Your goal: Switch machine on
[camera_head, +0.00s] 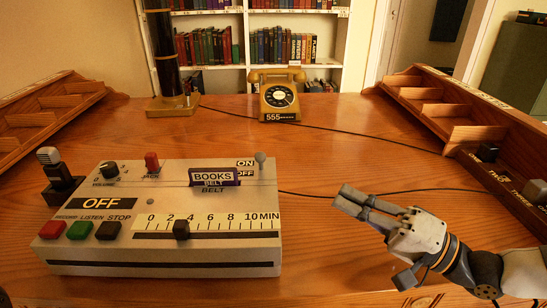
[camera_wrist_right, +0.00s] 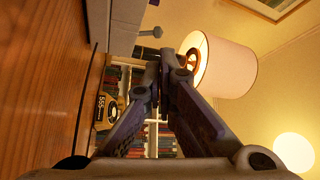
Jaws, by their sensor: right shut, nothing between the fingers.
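The machine (camera_head: 120,250) is a pale grey box on the desk at the left in the head view. Its display (camera_head: 95,203) reads OFF. A round-tipped toggle lever (camera_head: 260,160) stands at its back right corner beside the ON and OFF labels; which way it is set is hard to tell. In the wrist view the lever (camera_wrist_right: 152,32) shows beyond my fingertips, next to the machine's side (camera_wrist_right: 122,28). My right gripper (camera_head: 345,202) is shut and empty, right of the machine and apart from it; its fingers also show in the wrist view (camera_wrist_right: 160,72). My left gripper is out of view.
The machine also bears red, green and black buttons (camera_head: 93,229), a slider (camera_head: 181,229) and a BOOKS BELT card (camera_head: 214,178). A yellow telephone (camera_head: 279,98) stands behind. Wooden racks (camera_head: 450,115) flank the desk. A cable crosses the desk, which is otherwise clear mid-right.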

